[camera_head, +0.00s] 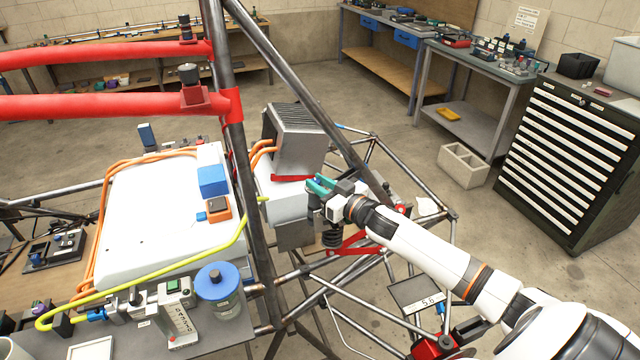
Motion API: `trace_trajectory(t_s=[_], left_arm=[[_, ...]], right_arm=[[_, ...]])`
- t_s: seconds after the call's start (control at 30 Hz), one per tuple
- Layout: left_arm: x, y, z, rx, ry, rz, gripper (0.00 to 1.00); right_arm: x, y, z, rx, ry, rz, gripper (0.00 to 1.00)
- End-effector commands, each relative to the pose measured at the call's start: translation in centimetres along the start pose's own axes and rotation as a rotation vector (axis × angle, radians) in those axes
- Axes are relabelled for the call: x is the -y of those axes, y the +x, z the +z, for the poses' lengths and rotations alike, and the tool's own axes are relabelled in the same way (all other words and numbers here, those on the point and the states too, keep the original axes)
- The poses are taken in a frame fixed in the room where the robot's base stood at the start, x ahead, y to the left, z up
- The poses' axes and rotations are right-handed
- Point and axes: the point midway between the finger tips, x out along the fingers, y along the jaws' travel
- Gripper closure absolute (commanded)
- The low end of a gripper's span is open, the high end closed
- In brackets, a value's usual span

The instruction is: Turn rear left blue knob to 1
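My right gripper (319,184), with teal fingertips, is at the right side of the silver-grey unit (285,195) in the middle of the tube frame. A small blue patch shows at the fingertips; it may be a blue knob, but the gripper hides most of it. I cannot tell whether the fingers touch it or how far apart they are. No number or pointer can be read there. A large round blue cap (217,278) sits on a clear canister at the lower left, apart from the gripper. My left gripper is out of view.
A dark finned block (297,138) stands on the silver unit. Dark frame tubes (235,130) rise just left of it, and red tubes (110,106) cross the left. A white box (150,225) with orange cables lies left.

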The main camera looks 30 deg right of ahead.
Motion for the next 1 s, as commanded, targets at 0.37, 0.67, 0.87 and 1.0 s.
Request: trace_trajectory(t_s=[0.37,0.67,0.87,1.0], left_arm=[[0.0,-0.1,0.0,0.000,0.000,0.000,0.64],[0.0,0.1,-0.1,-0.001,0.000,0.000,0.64],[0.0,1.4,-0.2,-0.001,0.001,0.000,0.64],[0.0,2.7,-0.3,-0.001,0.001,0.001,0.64]], right_arm=[[-0.2,0.0,0.0,0.001,0.004,-0.041,1.00],[-0.6,0.1,-0.1,0.005,0.013,-0.230,1.00],[-0.8,0.2,-0.4,0.004,0.014,-0.392,1.00],[-0.9,0.2,-0.5,0.003,0.013,-0.494,1.00]])
